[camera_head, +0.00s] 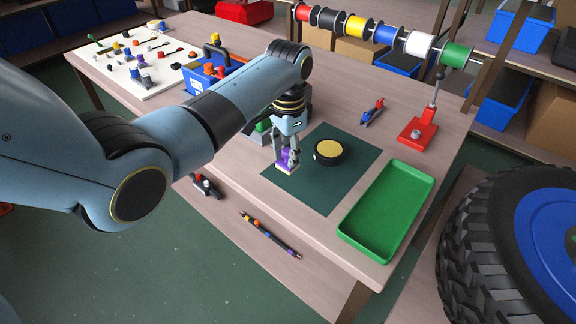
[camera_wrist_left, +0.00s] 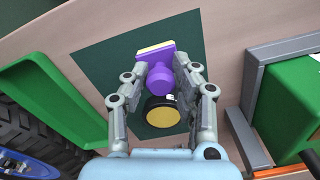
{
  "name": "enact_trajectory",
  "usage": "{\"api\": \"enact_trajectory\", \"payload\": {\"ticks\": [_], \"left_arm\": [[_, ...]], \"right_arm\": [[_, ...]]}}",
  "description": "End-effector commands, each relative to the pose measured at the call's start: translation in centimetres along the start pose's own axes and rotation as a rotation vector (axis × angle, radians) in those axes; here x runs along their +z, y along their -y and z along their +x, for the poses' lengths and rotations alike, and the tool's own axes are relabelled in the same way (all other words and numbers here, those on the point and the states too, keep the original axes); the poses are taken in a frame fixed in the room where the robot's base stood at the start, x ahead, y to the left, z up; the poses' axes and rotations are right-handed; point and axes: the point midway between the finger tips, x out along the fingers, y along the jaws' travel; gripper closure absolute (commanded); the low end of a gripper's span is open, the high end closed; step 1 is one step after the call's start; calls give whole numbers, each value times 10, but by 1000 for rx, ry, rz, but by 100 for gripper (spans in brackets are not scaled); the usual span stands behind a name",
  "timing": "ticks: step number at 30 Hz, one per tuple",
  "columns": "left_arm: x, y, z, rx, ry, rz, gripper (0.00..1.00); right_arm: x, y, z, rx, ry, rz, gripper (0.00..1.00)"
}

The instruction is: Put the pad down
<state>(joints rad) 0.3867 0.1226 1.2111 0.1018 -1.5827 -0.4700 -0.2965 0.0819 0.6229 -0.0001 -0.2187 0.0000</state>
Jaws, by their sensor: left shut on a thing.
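My left gripper (camera_head: 287,158) is shut on a purple pad with a pale yellow face (camera_head: 287,167). It holds the pad over the left part of the dark green mat (camera_head: 324,195). In the left wrist view the pad's purple knob (camera_wrist_left: 160,78) sits between the fingers of the left gripper (camera_wrist_left: 157,84). Whether the pad touches the mat cannot be told. A black round tin with a yellow top (camera_head: 328,150) stands on the mat, right of the pad; it also shows in the left wrist view (camera_wrist_left: 162,116). My right gripper is not in view.
An empty green tray (camera_head: 388,212) lies right of the mat. A red-based stand (camera_head: 417,133) and small pliers (camera_head: 373,112) are behind it. A blue tote (camera_head: 207,76) and white tool board (camera_head: 135,62) are at the back left. The mat's front part is clear.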

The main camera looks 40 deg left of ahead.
Motion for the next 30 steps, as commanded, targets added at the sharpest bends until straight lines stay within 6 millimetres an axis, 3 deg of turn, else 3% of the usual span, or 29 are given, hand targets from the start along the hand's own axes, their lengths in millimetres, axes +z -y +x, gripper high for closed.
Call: {"api": "enact_trajectory", "payload": {"ticks": [9,20,21,25,30], "left_arm": [[1,-1,39,2,2,1,100],[1,-1,43,1,1,1,100],[1,-1,42,1,1,1,70],[1,-1,42,1,1,1,52],[1,-1,42,1,1,0,51]], "right_arm": [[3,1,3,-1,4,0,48],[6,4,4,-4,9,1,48],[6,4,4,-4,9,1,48],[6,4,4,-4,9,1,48],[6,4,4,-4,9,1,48]]}}
